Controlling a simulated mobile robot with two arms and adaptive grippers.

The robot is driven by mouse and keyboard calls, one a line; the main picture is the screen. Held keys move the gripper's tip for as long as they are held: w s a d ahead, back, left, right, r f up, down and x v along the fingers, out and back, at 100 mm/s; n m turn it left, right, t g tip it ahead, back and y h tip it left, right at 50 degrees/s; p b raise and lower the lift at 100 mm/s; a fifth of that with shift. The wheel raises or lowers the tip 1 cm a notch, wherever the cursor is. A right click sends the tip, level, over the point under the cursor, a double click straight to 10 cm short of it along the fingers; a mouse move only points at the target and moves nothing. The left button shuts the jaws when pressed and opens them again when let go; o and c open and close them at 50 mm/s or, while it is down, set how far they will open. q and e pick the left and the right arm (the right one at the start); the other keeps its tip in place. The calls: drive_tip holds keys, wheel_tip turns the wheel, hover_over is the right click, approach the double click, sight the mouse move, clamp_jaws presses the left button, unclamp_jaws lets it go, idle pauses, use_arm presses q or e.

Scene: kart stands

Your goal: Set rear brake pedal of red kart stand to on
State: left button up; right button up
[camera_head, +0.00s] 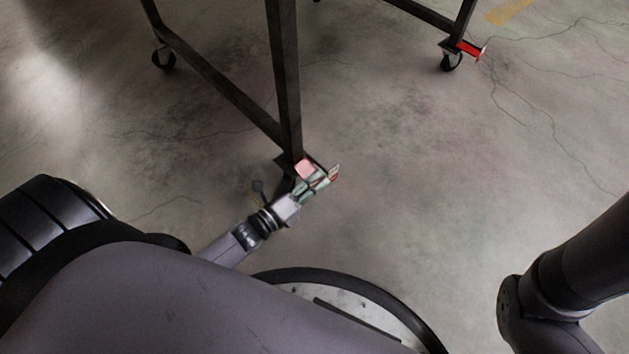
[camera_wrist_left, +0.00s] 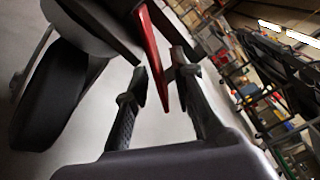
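The kart stand (camera_head: 285,75) is a dark metal frame on casters. A long, pointed red brake pedal (camera_wrist_left: 151,45) juts from its near caster (camera_wrist_left: 58,92) in the left wrist view. My left gripper (camera_head: 318,178) is low at the foot of the near leg. In the left wrist view, its fingers (camera_wrist_left: 160,76) are apart, with the red pedal running between them. I cannot tell whether they touch it. In the head view the gripper largely covers this pedal and caster. My right gripper is out of view.
Another red pedal (camera_head: 469,48) sits at the far right caster (camera_head: 451,63). A further caster (camera_head: 163,59) stands at the upper left. The concrete floor (camera_head: 430,170) right of the near leg is clear. Cluttered shelving (camera_wrist_left: 270,95) shows in the wrist view.

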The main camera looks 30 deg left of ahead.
use_arm(q)
drive_tip(key=v, duration=1.2)
idle(0.5)
